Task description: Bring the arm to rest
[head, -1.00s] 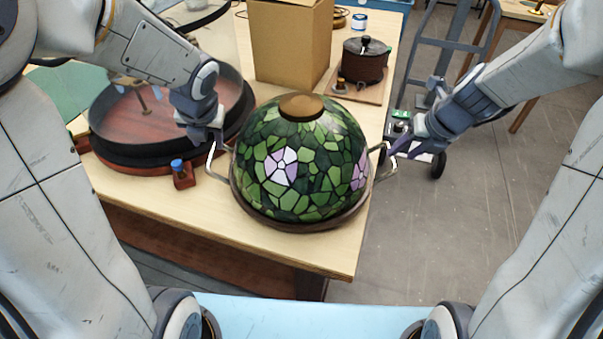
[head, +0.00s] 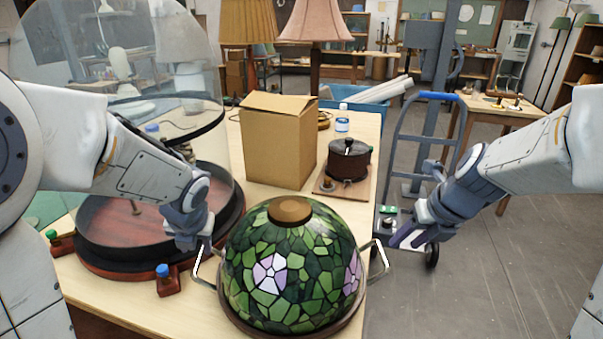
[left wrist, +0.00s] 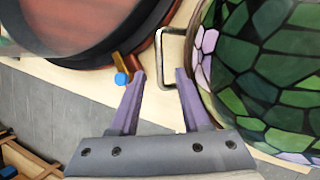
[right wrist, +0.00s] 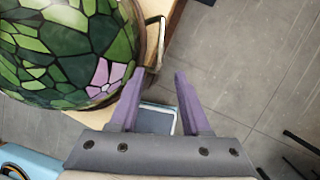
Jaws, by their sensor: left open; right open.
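The domed stained-glass lampshade (head: 290,275), green with pink flowers and a brown cap, stands upright on the wooden table. A metal handle sticks out on each side. My left gripper (head: 188,242) is open and empty beside the left handle (head: 203,272). In the left wrist view that handle (left wrist: 161,50) lies beyond the spread fingers (left wrist: 161,76). My right gripper (head: 402,238) is open and empty, out to the right of the right handle (head: 381,262). In the right wrist view the handle (right wrist: 161,40) shows beyond the fingers (right wrist: 158,74).
A glass dome on a dark round base (head: 95,265) with coloured knobs stands left, close to my left gripper. A cardboard box (head: 275,145) and a brown round device (head: 347,162) stand behind the shade. A blue hand truck (head: 425,105) is at right. Open floor lies right of the table.

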